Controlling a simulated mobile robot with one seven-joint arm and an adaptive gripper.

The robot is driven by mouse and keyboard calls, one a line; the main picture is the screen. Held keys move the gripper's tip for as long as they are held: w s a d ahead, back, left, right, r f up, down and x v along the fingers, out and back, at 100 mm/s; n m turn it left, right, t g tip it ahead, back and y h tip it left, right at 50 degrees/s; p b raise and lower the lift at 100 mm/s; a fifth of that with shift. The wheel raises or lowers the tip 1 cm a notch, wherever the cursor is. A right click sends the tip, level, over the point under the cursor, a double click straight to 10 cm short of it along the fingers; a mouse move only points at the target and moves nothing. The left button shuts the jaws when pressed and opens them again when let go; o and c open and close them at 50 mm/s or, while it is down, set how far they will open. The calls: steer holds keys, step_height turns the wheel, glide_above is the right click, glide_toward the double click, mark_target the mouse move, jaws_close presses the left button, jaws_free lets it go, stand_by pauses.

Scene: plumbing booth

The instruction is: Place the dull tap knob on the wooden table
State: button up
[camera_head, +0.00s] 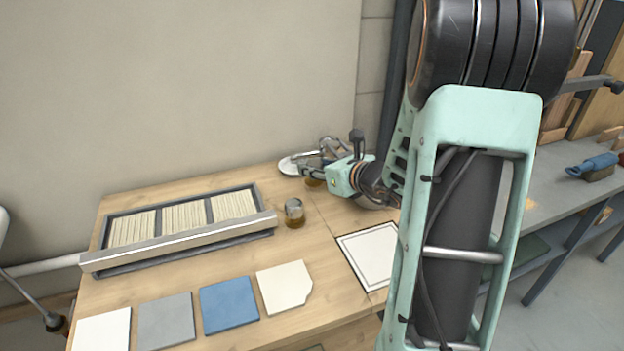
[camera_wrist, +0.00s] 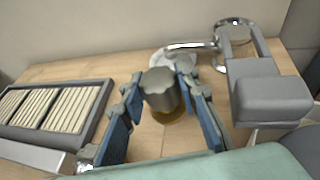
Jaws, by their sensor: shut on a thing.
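My gripper (camera_wrist: 161,84) has its two blue-padded fingers on either side of a grey metal tap knob (camera_wrist: 159,92) with a brass-coloured base. The knob looks dull and upright in the wrist view. In the head view my gripper (camera_head: 312,170) is low over the back of the wooden table (camera_head: 225,278); the held knob (camera_head: 314,182) is mostly hidden beneath it. I cannot tell whether its base touches the table. A second knob (camera_head: 294,211), grey with a brass-coloured base, stands on the table nearer the front.
A chrome tap (camera_wrist: 190,46) on a round white base is just behind the held knob. A framed slatted tray (camera_head: 185,228) lies left. Several tile samples (camera_head: 229,304) line the front edge. A black-bordered white square (camera_head: 372,255) lies right. Bare wood lies between them.

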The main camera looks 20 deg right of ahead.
mark_target(317, 180)
steer(key=shift+w+f+b, duration=0.2)
steer(key=shift+f+b, duration=0.15)
steer(key=shift+f, duration=0.6)
steer(key=shift+w+f+b, duration=0.15)
steer(key=shift+f+b, duration=0.15)
steer(key=shift+f, duration=0.6)
steer(key=shift+f, duration=0.1)
steer(key=shift+f+b, duration=0.15)
steer(key=shift+b, duration=0.15)
steer(key=o, duration=1.2)
steer(key=shift+r, duration=0.25)
steer(key=shift+s+d+r+p, duration=0.2)
steer(key=shift+s+p, duration=0.1)
steer(key=shift+p, duration=0.15)
steer(key=p+v, duration=0.2)
steer(key=v, duration=0.9)
steer(key=shift+s+a+r, duration=0.1)
steer(key=shift+s, duration=0.1)
